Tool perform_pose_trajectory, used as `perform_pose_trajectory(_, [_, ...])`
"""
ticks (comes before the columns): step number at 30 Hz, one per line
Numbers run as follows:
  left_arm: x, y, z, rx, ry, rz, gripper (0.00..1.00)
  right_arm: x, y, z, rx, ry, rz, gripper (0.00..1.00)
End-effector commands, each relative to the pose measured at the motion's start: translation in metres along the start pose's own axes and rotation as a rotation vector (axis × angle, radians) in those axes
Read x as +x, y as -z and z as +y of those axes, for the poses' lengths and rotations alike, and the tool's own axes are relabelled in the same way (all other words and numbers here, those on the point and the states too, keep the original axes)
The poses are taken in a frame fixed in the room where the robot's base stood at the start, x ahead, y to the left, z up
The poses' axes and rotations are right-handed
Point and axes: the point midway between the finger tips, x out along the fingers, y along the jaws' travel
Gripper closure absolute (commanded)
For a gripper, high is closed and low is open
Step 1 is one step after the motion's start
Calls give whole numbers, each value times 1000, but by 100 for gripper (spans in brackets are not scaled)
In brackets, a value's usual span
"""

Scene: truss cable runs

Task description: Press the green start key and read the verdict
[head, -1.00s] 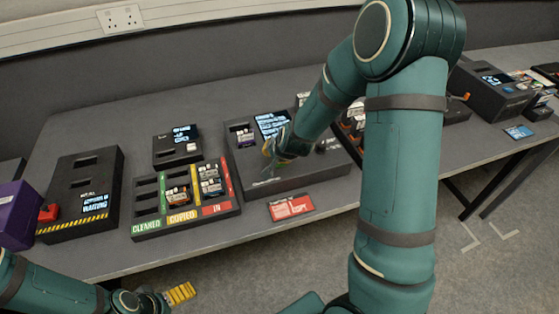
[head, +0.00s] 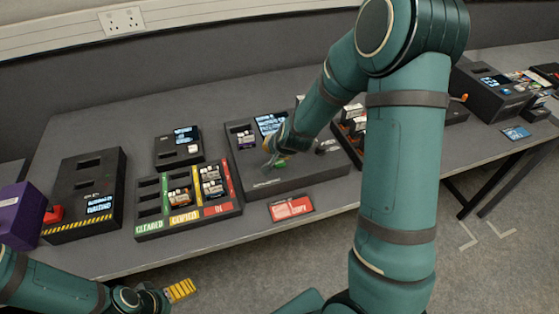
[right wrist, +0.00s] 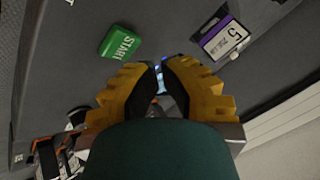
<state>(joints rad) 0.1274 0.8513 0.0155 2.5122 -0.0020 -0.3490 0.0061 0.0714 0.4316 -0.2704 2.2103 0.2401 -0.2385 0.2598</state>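The green START key (right wrist: 120,42) lies on the dark duplicator-like box (head: 300,181); a bit of the green key (head: 267,163) shows beside my right gripper (head: 272,148). In the right wrist view, my right gripper (right wrist: 160,68) has its yellow fingers together, with only a narrow slit between the tips and nothing held. The key is apart from the tips, up and left of them. The box's lit screen (head: 270,123) is partly covered by my arm, its text unreadable. A purple-labelled module marked 5 (right wrist: 224,38) sits in the box. My left gripper (head: 180,290) is low at left, away from the table.
A sorting tray (head: 188,224) with green, yellow and red lanes holds several modules. A small screen unit (head: 178,147), a slotted black box (head: 85,195), a purple block (head: 20,213) and a red card (head: 291,208) stand around. More modules stand behind my right arm.

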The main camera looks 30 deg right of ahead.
Motion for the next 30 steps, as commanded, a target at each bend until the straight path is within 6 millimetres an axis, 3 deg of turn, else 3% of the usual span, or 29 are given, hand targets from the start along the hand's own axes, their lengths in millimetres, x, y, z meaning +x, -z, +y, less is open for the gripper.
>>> perform_pose_trajectory(13, [-35,3,13,0,0,0,0,-34,19,-19,-1,1,1,100])
perform_pose_trajectory(30, [-35,3,13,0,0,0,0,-34,18,-19,0,0,0,100])
